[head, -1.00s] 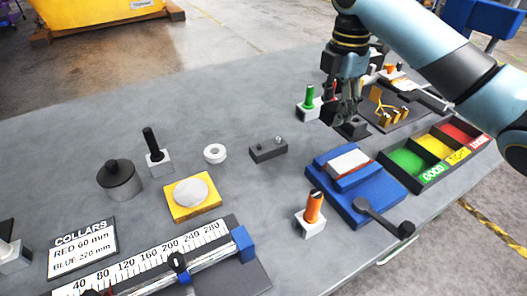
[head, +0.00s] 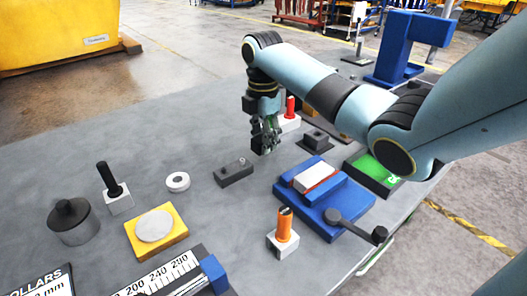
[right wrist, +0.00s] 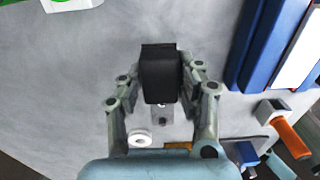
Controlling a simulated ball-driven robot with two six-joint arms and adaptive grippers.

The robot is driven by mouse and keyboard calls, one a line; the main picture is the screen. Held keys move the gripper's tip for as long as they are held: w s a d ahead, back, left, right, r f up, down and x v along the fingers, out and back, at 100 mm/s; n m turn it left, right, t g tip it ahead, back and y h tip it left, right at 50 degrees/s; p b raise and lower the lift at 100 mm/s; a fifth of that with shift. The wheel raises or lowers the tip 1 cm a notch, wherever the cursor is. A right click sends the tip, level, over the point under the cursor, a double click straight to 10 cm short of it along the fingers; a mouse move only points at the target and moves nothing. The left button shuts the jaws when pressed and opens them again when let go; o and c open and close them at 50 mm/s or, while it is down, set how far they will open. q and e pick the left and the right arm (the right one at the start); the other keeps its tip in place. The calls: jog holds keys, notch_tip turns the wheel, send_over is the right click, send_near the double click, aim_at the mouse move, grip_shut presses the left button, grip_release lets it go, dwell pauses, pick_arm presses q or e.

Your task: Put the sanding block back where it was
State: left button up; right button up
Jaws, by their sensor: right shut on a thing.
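My right gripper (head: 265,148) is shut on a dark rectangular block, which I take for the sanding block (right wrist: 161,75). In the right wrist view the block lies between the two fingers (right wrist: 160,82). In the head view the gripper hangs over the table, and the held block is hard to make out among the fingers. The gripper is just right of a grey block with small pegs (head: 234,172), which shows partly hidden beyond the held block in the right wrist view (right wrist: 160,112). My left gripper is not in view.
A blue vise-like fixture (head: 335,222) with a dark lever and an orange-handled stand (head: 284,236) are at front right. A dark block on a flat base (head: 315,140), a red-handled stand (head: 290,107) and a white ring (head: 178,181) are nearby. Bare table (head: 150,140) lies left.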

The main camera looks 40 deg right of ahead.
aim_at(264, 162)
jog(key=shift+f, duration=2)
jog(key=o, duration=1.1)
jog(key=shift+f, duration=0.1)
notch_tip(264, 162, up, 12)
jog(key=shift+r, duration=0.15)
jog(key=shift+r, duration=0.1)
